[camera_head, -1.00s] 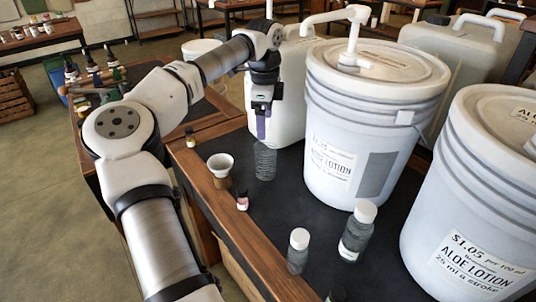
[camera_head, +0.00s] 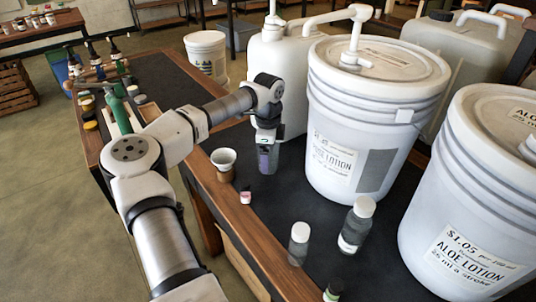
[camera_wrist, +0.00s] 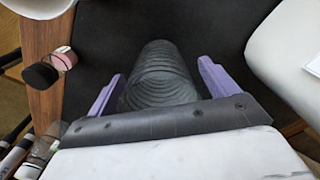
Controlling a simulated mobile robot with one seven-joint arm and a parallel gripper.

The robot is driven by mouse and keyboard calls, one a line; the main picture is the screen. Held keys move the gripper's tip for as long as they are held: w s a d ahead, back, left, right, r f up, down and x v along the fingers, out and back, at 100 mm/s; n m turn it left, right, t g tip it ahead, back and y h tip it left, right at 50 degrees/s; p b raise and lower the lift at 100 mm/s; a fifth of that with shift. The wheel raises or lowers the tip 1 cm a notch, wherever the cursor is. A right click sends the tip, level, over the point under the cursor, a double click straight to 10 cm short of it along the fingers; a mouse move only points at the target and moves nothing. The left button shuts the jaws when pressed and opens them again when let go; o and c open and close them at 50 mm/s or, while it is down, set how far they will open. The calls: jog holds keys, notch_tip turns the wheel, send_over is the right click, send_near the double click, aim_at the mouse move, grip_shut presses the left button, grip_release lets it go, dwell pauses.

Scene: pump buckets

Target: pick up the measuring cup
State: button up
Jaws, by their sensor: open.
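A clear grey cylinder with ring-like ridges, which I take to be the measuring cup (camera_wrist: 160,88), stands on the black tabletop. In the wrist view it lies between the two purple fingers of my gripper (camera_wrist: 162,78), with a finger on each side and dark gaps beside it. My gripper is open; I cannot tell whether either finger touches the cup. In the head view my gripper (camera_head: 267,157) is lowered over the cup, which it mostly hides; only the cup's lower part (camera_head: 268,169) shows.
A white-rimmed cup (camera_head: 223,158) stands close to the left, with a small pink-labelled bottle (camera_head: 246,197) nearby. Large aloe lotion buckets (camera_head: 345,110) stand on the right and a white jug (camera_head: 293,70) behind. White-capped bottles (camera_head: 358,222) stand in front. The wooden table edge (camera_head: 240,235) is on the left.

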jog(key=shift+f, duration=0.2)
jog(key=c, duration=1.1)
jog(key=shift+o, duration=0.2)
